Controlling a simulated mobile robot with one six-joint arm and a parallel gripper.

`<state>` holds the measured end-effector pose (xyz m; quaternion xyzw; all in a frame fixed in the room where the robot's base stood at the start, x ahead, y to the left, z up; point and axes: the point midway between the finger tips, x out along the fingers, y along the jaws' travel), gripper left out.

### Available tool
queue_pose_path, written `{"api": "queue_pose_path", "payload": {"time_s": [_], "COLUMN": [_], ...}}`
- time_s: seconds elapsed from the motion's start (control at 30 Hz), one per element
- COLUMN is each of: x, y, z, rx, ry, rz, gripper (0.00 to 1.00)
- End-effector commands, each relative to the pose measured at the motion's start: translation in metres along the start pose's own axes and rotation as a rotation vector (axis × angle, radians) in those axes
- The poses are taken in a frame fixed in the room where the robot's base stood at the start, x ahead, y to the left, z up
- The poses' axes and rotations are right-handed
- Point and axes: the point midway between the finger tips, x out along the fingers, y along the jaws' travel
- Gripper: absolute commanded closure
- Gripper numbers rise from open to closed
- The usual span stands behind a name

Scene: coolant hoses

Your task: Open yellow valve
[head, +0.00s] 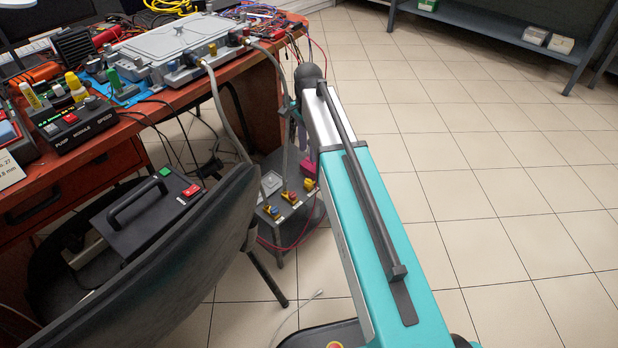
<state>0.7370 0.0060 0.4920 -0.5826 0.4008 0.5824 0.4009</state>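A small grey stand (292,232) on the floor beside the workbench carries several valves with coloured handles. One valve with a yellow handle (310,184) is at its right, close to a magenta piece. Another valve (289,197) shows yellow and red, and a third (270,211) shows yellow and blue. I cannot tell how far any handle is turned. My teal arm reaches forward just right of the stand, and its dark wrist bends down behind it. My gripper's fingers cannot be made out there, so I cannot tell whether they touch anything.
The workbench (185,107) holds a silver metal box (171,44) with grey hoses, a pump module (72,122) and tools. A black chair (165,265) stands before the stand. A shelf (490,28) is at the back right. The tiled floor on the right is clear.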

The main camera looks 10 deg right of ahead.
Motion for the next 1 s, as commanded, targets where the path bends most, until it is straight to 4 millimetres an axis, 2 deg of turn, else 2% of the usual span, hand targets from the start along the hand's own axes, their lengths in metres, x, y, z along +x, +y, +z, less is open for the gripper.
{"api": "queue_pose_path", "payload": {"time_s": [0.27,0.8,1.0], "x": [0.032,0.109,0.128], "y": [0.001,0.001,0.000], "z": [0.000,0.000,0.000], "rx": [0.000,0.000,0.000], "ry": [-0.001,-0.001,0.000], "rz": [0.002,0.002,0.000], "gripper": [0.61,0.61,0.61]}}
